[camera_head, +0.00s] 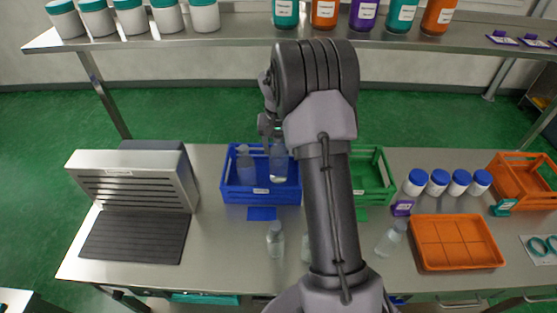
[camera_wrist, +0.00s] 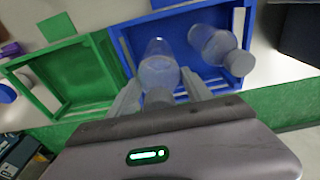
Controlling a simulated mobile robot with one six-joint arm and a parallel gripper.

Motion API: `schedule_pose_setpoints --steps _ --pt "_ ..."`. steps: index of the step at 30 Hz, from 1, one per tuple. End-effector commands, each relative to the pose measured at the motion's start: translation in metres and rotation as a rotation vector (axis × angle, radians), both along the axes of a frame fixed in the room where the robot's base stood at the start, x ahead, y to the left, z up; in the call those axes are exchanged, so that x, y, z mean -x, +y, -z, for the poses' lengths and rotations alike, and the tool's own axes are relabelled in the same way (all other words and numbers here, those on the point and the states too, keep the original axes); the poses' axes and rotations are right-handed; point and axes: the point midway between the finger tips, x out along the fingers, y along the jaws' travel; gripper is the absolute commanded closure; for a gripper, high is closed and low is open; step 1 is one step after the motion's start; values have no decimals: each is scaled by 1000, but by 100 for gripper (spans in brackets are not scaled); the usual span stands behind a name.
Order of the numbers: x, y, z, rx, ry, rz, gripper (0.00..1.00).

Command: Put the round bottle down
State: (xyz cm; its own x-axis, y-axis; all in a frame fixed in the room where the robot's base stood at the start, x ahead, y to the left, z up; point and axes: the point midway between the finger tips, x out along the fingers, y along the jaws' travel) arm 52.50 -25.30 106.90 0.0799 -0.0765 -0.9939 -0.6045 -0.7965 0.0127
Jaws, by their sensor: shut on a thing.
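My gripper (camera_wrist: 160,92) is shut on a clear round bottle (camera_wrist: 158,68), with one finger on each side of its neck. In the head view the held bottle (camera_head: 278,168) is upright, over or inside the right part of the blue crate (camera_head: 262,196). I cannot tell whether its base touches the crate floor. A second clear bottle (camera_head: 245,166) stands in the left part of the blue crate. It also shows in the wrist view (camera_wrist: 214,46), beside the held bottle and apart from it. My arm hides part of the gripper in the head view.
A green crate (camera_head: 373,198) stands right of the blue one, partly behind my arm. Clear bottles (camera_head: 276,240) (camera_head: 391,238) are on the table in front. A grey sleeve machine (camera_head: 135,180) stands left. An orange tray (camera_head: 456,263) and several blue-capped jars (camera_head: 438,183) are right. A shelf (camera_head: 230,35) runs behind.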

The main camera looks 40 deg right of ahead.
Motion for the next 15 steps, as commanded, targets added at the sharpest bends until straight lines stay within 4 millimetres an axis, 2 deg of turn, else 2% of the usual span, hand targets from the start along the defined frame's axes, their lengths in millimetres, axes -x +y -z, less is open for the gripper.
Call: schedule_pose_setpoints --steps 5,10,15 --pt "0 0 17 0 0 -1 100" --pt "0 0 50 0 0 0 100" --pt "0 0 51 0 -2 0 100"
